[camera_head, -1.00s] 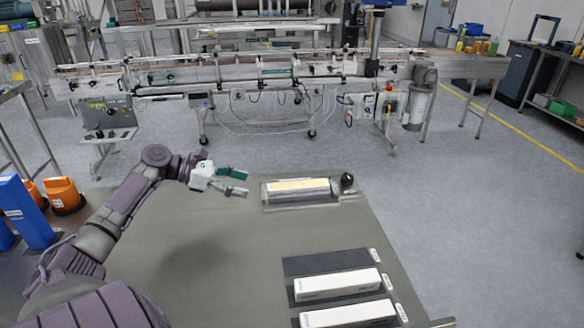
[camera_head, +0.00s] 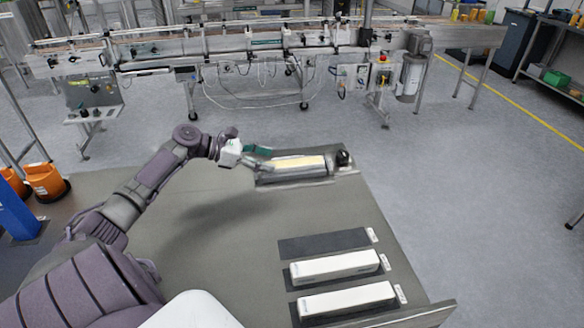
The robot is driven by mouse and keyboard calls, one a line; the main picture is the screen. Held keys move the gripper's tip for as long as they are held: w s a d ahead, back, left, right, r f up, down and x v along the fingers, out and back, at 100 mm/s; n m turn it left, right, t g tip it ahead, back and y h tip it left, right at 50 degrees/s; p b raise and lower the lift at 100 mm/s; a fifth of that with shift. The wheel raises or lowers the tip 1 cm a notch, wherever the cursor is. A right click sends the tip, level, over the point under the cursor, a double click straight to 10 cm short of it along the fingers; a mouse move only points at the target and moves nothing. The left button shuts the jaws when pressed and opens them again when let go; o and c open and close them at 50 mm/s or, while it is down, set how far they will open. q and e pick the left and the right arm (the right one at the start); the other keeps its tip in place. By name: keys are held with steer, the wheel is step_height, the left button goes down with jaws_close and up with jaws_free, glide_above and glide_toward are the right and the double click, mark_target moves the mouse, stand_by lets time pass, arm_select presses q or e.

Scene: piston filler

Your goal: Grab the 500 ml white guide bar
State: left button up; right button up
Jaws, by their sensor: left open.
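Two white guide bars, a farther one (camera_head: 335,266) and a nearer one (camera_head: 347,298), lie on dark mats at the right front of the table. Behind them is an empty dark mat (camera_head: 318,244). Each mat has a small white label at its right end; the print is too small to read, so I cannot tell which is 500 ml. My left gripper (camera_head: 259,157) is open, its green-tipped fingers at the left end of a metal holder (camera_head: 300,177) with a cream-coloured bar (camera_head: 298,163) on it. I cannot tell whether they touch it. My right gripper is not in view.
A black knob (camera_head: 343,158) stands at the holder's right end. The grey table (camera_head: 210,235) is clear between my left arm and the mats. A conveyor (camera_head: 250,52) stands beyond the table. Orange containers (camera_head: 46,182) stand at the left.

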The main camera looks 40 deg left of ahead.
mark_target(286, 164)
arm_select(q)
steer(key=x, duration=0.4)
steer(key=shift+w+f, duration=0.15)
steer(key=shift+f, duration=0.1)
steer(key=shift+a, duration=0.1)
steer(key=c, duration=1.2)
jaws_close()
steer(key=shift+r, duration=0.1)
